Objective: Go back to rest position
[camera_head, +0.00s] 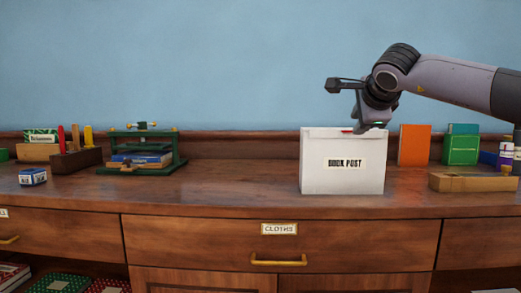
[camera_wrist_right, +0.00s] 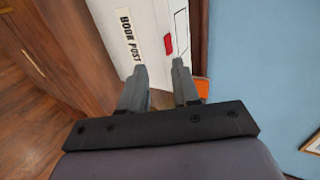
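My right arm reaches in from the right in the head view. Its gripper (camera_head: 371,126) points down just above or behind the top of the white box labelled BOOK POST (camera_head: 316,171). In the right wrist view the right gripper (camera_wrist_right: 160,68) has its two fingers apart with nothing between them. The white box (camera_wrist_right: 148,20) lies beyond the fingertips, with a small red patch on its top. Whether the fingers touch the box cannot be told. My left gripper is not in view.
An orange book (camera_head: 414,145) and a green book (camera_head: 460,149) stand right of the box, behind a wooden tray (camera_head: 470,183). A green book press (camera_head: 143,150) stands at left, near a small blue box (camera_head: 32,176). The counter between press and white box is clear.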

